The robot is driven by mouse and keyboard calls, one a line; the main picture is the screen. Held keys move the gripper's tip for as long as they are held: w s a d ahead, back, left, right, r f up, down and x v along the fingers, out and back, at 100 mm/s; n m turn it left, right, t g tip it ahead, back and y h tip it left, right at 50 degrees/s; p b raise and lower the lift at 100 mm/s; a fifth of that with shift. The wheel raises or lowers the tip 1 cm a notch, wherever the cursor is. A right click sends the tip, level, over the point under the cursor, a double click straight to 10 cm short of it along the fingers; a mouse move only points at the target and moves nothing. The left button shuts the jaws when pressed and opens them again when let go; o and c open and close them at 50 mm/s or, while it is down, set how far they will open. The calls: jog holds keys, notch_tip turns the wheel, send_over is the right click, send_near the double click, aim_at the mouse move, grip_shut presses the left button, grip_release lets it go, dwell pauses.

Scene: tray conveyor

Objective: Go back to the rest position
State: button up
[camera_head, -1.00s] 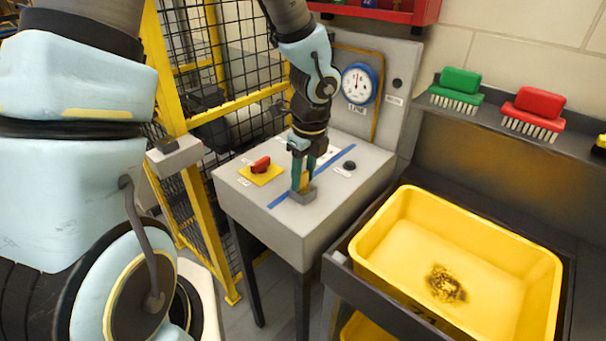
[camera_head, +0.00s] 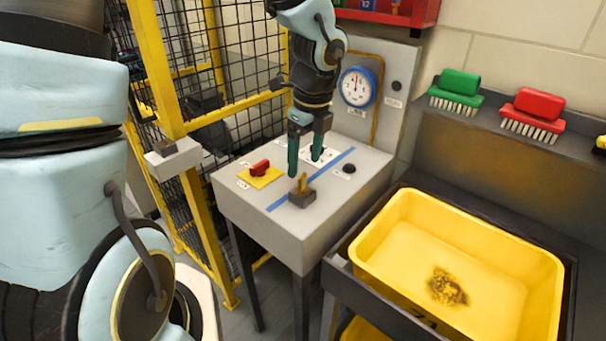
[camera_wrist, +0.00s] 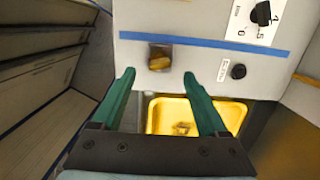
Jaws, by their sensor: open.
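My gripper (camera_head: 305,151) is open and empty, its two green fingers pointing down above the grey control box (camera_head: 330,222). A small grey block with a yellow lever (camera_head: 301,193) stands on the box top below and just beside the fingers, apart from them. In the wrist view the green fingers (camera_wrist: 166,85) are spread wide, and the yellow lever (camera_wrist: 160,59) shows beyond the tips, a little left of the middle.
A red switch on a yellow plate (camera_head: 260,172) and a black button (camera_head: 348,167) flank a blue stripe. A yellow tray (camera_head: 395,240) with a dark stain lies right. A yellow-framed mesh fence (camera_head: 170,85) stands left. Brushes (camera_head: 458,85) sit on a shelf.

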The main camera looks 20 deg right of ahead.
notch_tip(320, 180, up, 5)
jog(key=w+a+f+n+b, duration=0.1)
jog(key=a+f+n+b, duration=0.1)
jog(key=a+n, duration=1.1)
jog(key=w+a+f+n+b, duration=0.1)
jog(key=a+f+n, duration=0.4)
jog(key=a+n, duration=0.7)
jog(key=n+b, duration=0.1)
jog(key=n, duration=0.3)
jog(key=shift+a+f+h+b, duration=0.25)
jog(key=shift+a+h+b, duration=0.1)
jog(key=shift+h+b, duration=0.05)
